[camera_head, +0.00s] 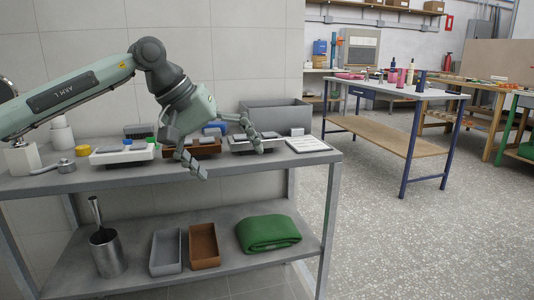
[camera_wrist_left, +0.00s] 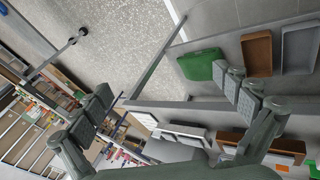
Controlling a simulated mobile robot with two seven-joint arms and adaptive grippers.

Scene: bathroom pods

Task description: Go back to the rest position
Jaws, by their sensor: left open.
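My left gripper (camera_head: 226,150) is in front of and over the grey bench, its arm coming in from the left in the head view. Its two fingers are spread wide with nothing between them. In the left wrist view the open fingers (camera_wrist_left: 168,98) show with floor and the bench frame behind them. The grey bench (camera_head: 105,176) carries small trays along its top. My right gripper is not in view.
On the bench stand a white tray (camera_head: 122,156), a brown tray (camera_head: 207,150) and a grey bin (camera_head: 285,116). The lower shelf holds a metal bucket (camera_head: 107,254) and a green towel (camera_head: 268,233). Open floor (camera_head: 390,240) lies to the right, before another table (camera_head: 420,93).

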